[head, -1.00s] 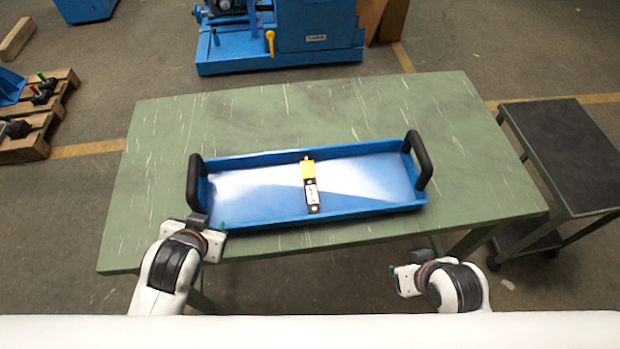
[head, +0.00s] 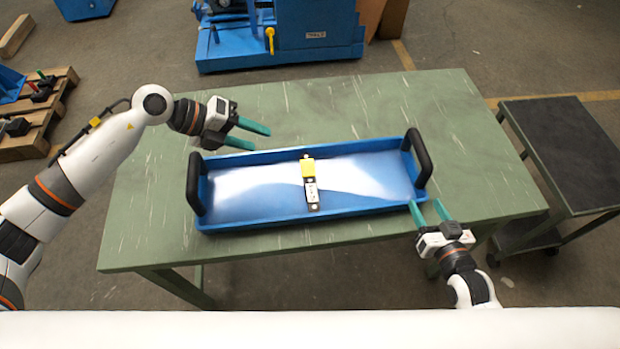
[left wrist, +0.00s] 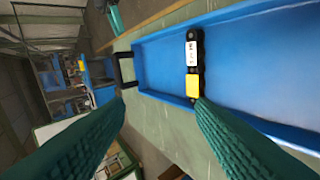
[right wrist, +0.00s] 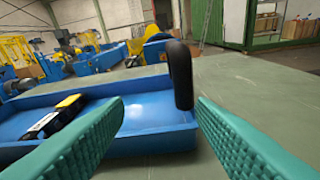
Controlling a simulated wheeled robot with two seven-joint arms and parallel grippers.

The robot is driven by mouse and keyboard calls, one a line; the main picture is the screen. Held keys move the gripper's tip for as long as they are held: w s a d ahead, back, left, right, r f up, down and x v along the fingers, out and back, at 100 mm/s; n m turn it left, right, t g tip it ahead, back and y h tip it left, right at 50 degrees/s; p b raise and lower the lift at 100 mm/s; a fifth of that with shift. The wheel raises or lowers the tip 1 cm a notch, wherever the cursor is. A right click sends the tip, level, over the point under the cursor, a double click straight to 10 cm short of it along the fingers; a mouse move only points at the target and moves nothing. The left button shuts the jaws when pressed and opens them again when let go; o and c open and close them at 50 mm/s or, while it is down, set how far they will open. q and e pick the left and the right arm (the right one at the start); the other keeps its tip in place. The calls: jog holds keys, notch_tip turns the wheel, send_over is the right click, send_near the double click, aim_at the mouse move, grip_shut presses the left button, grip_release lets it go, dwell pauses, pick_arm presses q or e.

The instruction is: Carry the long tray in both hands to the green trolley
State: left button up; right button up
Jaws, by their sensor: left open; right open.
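The long blue tray (head: 255,222) lies on the green table with a black handle at each end. The left handle (head: 194,184) and right handle (head: 422,159) stand up from its ends. A yellow, black and white part (head: 310,184) lies across the middle of the tray. My left gripper (head: 262,137) is open and empty, above the tray's far left side, fingers pointing right. My right gripper (head: 428,211) is open and empty, near the tray's front right corner, short of the right handle. The right handle also shows between its fingers in the right wrist view (right wrist: 180,75). The trolley (head: 565,150) has a dark top and green frame.
The green table (head: 370,110) has bare room behind and around the tray. A gap of floor separates table and trolley. The trolley top is empty. A blue machine (head: 315,35) stands behind the table, and a wooden pallet (head: 40,125) is at the far left.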

aim_at(198, 166)
pick_arm(q)
jog(key=w+a+f+n+g+y, duration=0.1)
jog(key=a+y, duration=0.7)
jog(key=a, duration=0.9)
jog(key=shift+w+a+f+g, duration=0.15)
jog(key=shift+w+a+g, duration=0.05)
jog(key=shift+g, duration=0.1)
pick_arm(e)
jog(key=d, duration=0.1)
jog(key=d+r+t, duration=0.2)
jog(key=shift+w+m, duration=0.25)
jog(key=shift+m, duration=0.15)
pick_arm(q)
jog(key=f, duration=0.4)
jog(key=d+f, duration=0.1)
jog(key=f, duration=0.3)
jog(key=d+f, duration=0.1)
jog(key=f, duration=0.2)
jog(key=shift+w+d+f, duration=0.2)
jog(key=shift+d+f, duration=0.05)
jog(key=shift+f, duration=0.15)
pick_arm(e)
jog(key=w, duration=0.4)
jog(key=w+a, duration=0.1)
jog(key=w, duration=0.7)
jog(key=shift+a, duration=0.3)
pick_arm(q)
grip_shut()
pick_arm(e)
grip_shut()
